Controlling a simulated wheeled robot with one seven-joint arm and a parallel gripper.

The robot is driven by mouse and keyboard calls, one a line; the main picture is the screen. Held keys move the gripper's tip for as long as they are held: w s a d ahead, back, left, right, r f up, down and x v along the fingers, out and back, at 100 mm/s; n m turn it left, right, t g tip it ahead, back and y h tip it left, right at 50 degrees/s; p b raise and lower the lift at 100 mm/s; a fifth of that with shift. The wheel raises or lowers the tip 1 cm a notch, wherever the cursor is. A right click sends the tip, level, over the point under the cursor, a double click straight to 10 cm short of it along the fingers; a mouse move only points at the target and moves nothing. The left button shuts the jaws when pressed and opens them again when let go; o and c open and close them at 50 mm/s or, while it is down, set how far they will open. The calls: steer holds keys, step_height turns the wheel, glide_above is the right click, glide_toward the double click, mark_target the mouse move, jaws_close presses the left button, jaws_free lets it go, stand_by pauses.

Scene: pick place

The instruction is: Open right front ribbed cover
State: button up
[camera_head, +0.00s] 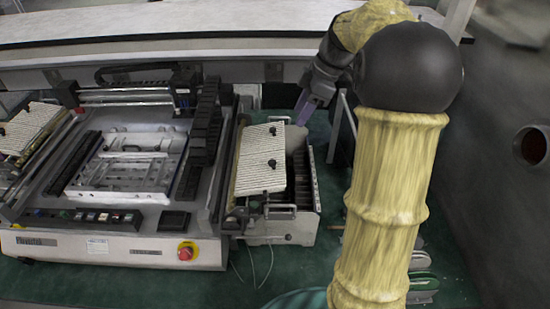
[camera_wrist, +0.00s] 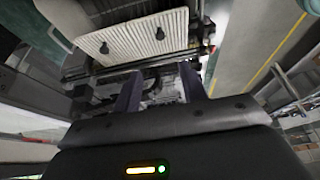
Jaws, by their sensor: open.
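The right ribbed cover (camera_head: 258,171) is a cream, finely ridged panel with two black knobs. It lies over the left part of the open-topped box (camera_head: 303,226) at the machine's right side. In the wrist view the cover (camera_wrist: 128,44) is at the top, with both knobs showing. My gripper (camera_head: 305,108) is behind and right of the cover in the head view, apart from it. In the wrist view my gripper (camera_wrist: 160,75) is open, with purple fingers spread and nothing between them. The fingertips appear just below the cover's edge; the exact gap is unclear.
The machine (camera_head: 100,225) has a metal plate bed (camera_head: 128,165) and a red-yellow stop button (camera_head: 186,251). Another ribbed cover (camera_head: 30,128) is at its left. A white ledge (camera_head: 180,22) runs behind. Green table surface (camera_head: 140,285) is clear in front; a dark wall stands right.

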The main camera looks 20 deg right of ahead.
mark_target(272, 161)
steer(key=shift+s, duration=0.1)
steer(key=p+x, duration=0.2)
steer(key=x, duration=1.5)
steer(key=shift+a+f, duration=0.1)
steer(key=shift+f, duration=0.15)
jaws_close()
